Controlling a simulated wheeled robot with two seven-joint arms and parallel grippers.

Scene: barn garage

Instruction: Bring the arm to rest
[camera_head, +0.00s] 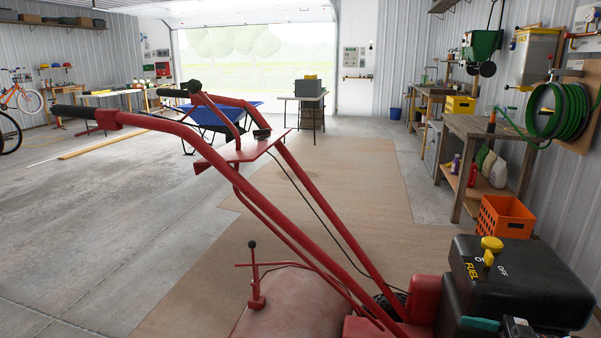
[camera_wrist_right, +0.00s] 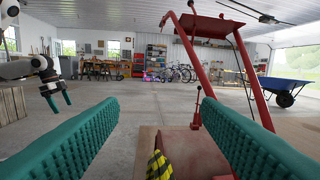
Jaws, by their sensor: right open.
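My right gripper (camera_wrist_right: 160,102) is open in the right wrist view, its two teal fingers wide apart with nothing between them. In the head view, part of it (camera_head: 482,324) shows at the bottom right, beside the black fuel tank (camera_head: 520,285) of a red walk-behind machine (camera_head: 290,305). The tank has a yellow cap and a yellow lever near the OFF and ON marks. My left gripper (camera_wrist_right: 57,97) hangs at the left in the right wrist view, its teal fingers pointing down with a gap between them. It is outside the head view.
The machine's red handlebars (camera_head: 215,150) rise across the middle. A yellow-and-black striped piece (camera_wrist_right: 158,166) shows low in the wrist view. An orange crate (camera_head: 505,216) stands by the workbench (camera_head: 455,180) at the right. A blue wheelbarrow (camera_head: 212,118) is farther back. Open concrete floor lies left.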

